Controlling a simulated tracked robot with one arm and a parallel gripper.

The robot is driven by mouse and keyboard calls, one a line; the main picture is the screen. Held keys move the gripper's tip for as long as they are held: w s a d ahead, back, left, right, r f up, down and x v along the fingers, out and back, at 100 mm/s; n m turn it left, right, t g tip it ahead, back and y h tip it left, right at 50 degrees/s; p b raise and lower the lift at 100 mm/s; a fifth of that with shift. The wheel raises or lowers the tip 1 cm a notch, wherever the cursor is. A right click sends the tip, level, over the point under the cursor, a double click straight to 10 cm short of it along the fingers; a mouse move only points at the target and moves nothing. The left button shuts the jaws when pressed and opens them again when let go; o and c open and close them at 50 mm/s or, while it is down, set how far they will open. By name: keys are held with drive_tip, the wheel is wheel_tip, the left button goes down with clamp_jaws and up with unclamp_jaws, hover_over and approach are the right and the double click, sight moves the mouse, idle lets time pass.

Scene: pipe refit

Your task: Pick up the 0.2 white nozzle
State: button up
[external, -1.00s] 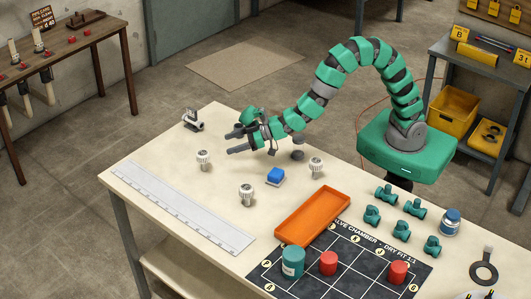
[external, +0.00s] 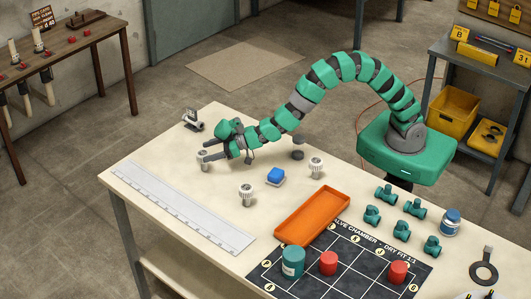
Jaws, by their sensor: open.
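Three white nozzles with ribbed tops stand upright on the pale workbench; their size marks are too small to read. The left white nozzle (external: 203,161) is at the far left end of the table. Another white nozzle (external: 246,195) stands nearer the camera, and a third white nozzle (external: 316,167) is to the right. My gripper (external: 211,153) is low over the table at the left nozzle, with its open fingers reaching around or beside it. From this angle I cannot tell whether the fingers touch it.
A white ruler (external: 180,207) lies along the front edge. A small grey device (external: 192,121) stands at the back left. An orange tray (external: 291,236), green fittings (external: 372,215) and a dark grid mat (external: 338,283) occupy the right.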

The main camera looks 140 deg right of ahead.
sight(198, 154)
drive_tip(key=shift+a+f+b+x, duration=0.1)
drive_tip(key=shift+f+b+x, duration=0.05)
drive_tip(key=shift+x, duration=0.7)
drive_tip(key=shift+a+f+b+x, duration=0.1)
drive_tip(key=shift+f+b+x, duration=0.05)
drive_tip(key=shift+x, duration=0.75)
drive_tip(key=shift+a+f+b+x, duration=0.1)
drive_tip(key=shift+b+x, duration=0.05)
drive_tip(key=shift+x, duration=0.7)
drive_tip(key=shift+w, duration=0.1)
drive_tip(key=shift+c, duration=0.2)
drive_tip(key=shift+r, duration=0.1)
drive_tip(key=c, duration=1)
